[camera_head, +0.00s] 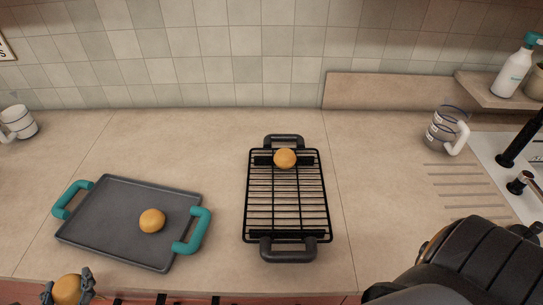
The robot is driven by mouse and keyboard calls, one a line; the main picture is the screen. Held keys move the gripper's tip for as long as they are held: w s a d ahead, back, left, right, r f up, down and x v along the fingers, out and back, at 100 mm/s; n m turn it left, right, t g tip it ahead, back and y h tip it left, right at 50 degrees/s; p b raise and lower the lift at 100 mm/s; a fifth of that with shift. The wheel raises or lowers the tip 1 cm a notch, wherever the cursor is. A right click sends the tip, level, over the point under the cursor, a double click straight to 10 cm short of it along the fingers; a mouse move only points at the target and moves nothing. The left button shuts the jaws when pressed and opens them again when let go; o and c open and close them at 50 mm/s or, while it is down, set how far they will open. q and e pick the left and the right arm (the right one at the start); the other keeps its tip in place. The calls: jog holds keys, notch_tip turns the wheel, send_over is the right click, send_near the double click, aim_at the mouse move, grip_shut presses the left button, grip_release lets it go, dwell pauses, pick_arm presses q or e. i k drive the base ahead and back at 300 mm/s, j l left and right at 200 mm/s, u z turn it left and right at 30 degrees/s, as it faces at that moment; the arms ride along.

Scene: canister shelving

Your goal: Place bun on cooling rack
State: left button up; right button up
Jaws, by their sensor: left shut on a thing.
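My left gripper (67,287) is at the bottom left corner, in front of the counter edge, shut on a round golden bun (67,291). A second bun (152,220) sits on the dark grey baking tray (110,205) with teal handles, on the counter at left. A third bun (285,158) rests at the far end of the black wire cooling rack (287,205), which stands in the middle of the counter. The near and middle parts of the rack are bare. The fingers of my right gripper are not visible; only part of my right arm shows at bottom right.
A white mug (18,122) stands at the far left. A clear jug (445,130) stands right of the rack, near the sink and dark tap (518,140). A soap bottle (514,70) stands on a ledge. Counter between tray and rack is clear.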

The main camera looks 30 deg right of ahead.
aim_at(287, 218)
jog(key=k+l, duration=1.1)
jog(key=l, duration=0.65)
jog(key=k+l+z, duration=0.1)
jog(key=l, duration=0.7)
jog(key=i+l, duration=0.2)
jog(key=l, duration=0.1)
